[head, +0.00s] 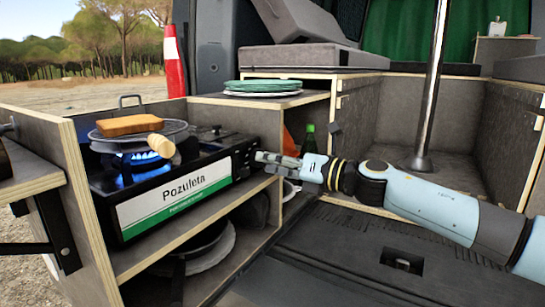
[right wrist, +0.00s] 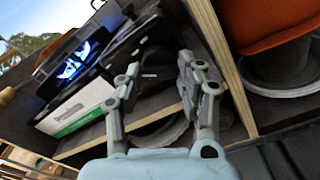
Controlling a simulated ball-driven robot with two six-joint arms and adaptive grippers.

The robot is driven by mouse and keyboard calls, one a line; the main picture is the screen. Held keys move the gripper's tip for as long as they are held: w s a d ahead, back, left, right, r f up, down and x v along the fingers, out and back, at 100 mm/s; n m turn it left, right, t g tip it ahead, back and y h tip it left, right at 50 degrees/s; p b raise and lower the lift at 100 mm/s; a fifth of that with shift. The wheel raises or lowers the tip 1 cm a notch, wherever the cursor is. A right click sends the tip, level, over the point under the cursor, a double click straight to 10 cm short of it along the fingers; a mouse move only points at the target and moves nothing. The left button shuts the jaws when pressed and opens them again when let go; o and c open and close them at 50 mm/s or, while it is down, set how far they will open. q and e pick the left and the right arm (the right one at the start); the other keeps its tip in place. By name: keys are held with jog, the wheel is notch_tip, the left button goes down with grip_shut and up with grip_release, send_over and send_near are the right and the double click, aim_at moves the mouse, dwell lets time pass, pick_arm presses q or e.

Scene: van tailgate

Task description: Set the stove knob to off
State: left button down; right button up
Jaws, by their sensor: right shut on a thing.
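The black camping stove (head: 105,205) stands on the shelf at the left, with a white and green "Pozuleta" label on its front. Blue flame (head: 125,178) burns on it under a pan with bread; the flame (right wrist: 74,62) also shows in the right wrist view. My right gripper (head: 262,157) reaches in from the right, with its fingertips at the right end of the stove front. It is shut on the stove knob, which its fingers mostly hide. In the right wrist view, the fingers (right wrist: 160,68) stand apart around a dark part of the stove. My left gripper is not in view.
Toasting bread (head: 130,125) lies on the pan, whose wooden handle (head: 161,145) points toward the front. Green plates (head: 263,86) are stacked on the counter behind. A green bottle (head: 309,140) stands behind my right gripper. Dark pans (head: 205,240) sit on the lower shelf.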

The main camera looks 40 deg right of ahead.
pick_arm(q)
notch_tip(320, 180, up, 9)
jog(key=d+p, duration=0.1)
jog(key=p, duration=0.8)
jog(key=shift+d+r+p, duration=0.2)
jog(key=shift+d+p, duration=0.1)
jog(key=shift+p, duration=0.05)
pick_arm(e)
jog(key=shift+r+m, duration=0.1)
jog(key=shift+m, duration=5.6)
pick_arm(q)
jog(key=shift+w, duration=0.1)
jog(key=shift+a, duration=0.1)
pick_arm(e)
jog(key=o, duration=1.2)
jog(key=shift+c, duration=0.2)
jog(key=v, duration=1.2)
